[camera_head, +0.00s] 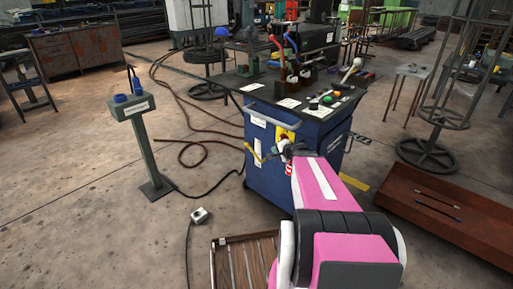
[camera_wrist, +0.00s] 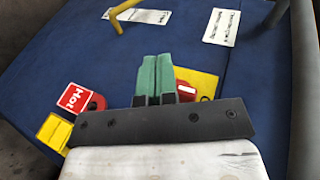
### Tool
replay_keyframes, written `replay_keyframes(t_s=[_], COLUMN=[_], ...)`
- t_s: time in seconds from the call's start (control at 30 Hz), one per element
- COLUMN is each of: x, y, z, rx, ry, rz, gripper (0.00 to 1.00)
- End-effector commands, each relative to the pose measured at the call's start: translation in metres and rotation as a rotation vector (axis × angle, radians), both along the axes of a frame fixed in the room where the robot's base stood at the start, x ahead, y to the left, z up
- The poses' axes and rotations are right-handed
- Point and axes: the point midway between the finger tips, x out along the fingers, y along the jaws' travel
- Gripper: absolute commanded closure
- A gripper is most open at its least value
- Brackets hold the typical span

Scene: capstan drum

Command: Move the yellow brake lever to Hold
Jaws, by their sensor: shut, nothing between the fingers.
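The yellow brake lever seems to be the bent yellow rod (camera_wrist: 116,18) at the top of the wrist view, on the front of the blue cabinet (camera_wrist: 60,45). In the head view, a thin yellow rod (camera_head: 257,156) shows left of my gripper (camera_head: 287,149). In the wrist view my gripper (camera_wrist: 153,80) has its green fingers together with nothing between them. It is apart from the rod in the picture. A white label (camera_wrist: 138,15) lies behind the rod, and another white label (camera_wrist: 221,27) is to its right. Their text is unreadable, so I cannot tell which marks Hold.
A red "Hot" sign (camera_wrist: 75,98) is left of my fingers. A yellow plate (camera_wrist: 203,82) and a red part (camera_wrist: 187,91) are just right of them. A green post (camera_head: 145,145) stands left of the cabinet. A wooden pallet (camera_head: 236,268) lies on the floor in front.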

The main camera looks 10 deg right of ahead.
Motion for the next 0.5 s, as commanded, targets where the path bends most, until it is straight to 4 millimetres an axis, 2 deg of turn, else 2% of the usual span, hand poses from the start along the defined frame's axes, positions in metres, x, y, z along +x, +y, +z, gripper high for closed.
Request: replay_keyframes(t_s=[0.17, 0.5], x=[0.019, 0.072], y=[0.006, 0.03], z=[-0.009, -0.035], rx=[0.003, 0.003], ry=[-0.001, 0.0], rz=[-0.001, 0.001], gripper=[1.0, 1.0])
